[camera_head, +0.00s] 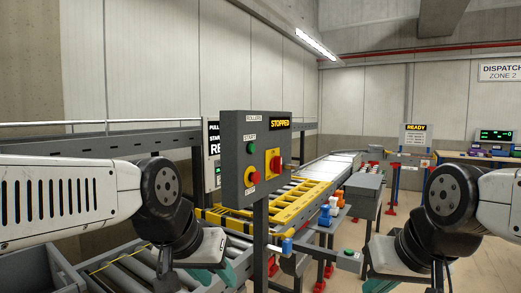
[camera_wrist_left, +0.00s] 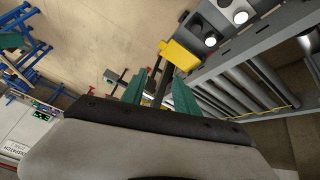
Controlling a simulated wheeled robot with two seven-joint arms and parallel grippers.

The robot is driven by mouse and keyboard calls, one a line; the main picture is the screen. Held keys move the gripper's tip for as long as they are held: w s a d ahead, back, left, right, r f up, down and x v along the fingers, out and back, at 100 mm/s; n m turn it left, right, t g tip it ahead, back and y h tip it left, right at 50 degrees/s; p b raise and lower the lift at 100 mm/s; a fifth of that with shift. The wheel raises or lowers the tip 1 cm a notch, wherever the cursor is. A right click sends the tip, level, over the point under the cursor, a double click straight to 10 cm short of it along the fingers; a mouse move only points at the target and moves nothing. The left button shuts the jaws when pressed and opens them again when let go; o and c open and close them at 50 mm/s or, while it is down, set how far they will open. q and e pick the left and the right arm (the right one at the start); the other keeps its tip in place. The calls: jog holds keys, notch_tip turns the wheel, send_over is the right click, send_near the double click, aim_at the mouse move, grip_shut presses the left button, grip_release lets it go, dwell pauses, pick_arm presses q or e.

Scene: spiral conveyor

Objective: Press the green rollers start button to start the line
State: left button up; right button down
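A grey control box (camera_head: 256,160) stands on a post in the middle of the head view. The green start button (camera_head: 252,148) is on its upper left, under a START label. The display (camera_head: 280,124) reads STOPPED. My left gripper (camera_head: 214,276) is low and left of the post, apart from the button. In the left wrist view its two teal fingers (camera_wrist_left: 158,92) are spread, with nothing held. My right gripper (camera_head: 380,286) is cut by the bottom edge, right of the post.
A red switch on a yellow plate (camera_head: 273,162) sits right of the start button. Roller conveyors (camera_head: 128,272) run behind and below the box, with a yellow frame (camera_head: 300,203). Clear floor (camera_head: 490,255) shows at right.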

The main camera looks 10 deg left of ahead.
pick_arm(q)
grip_shut()
dwell(1.5)
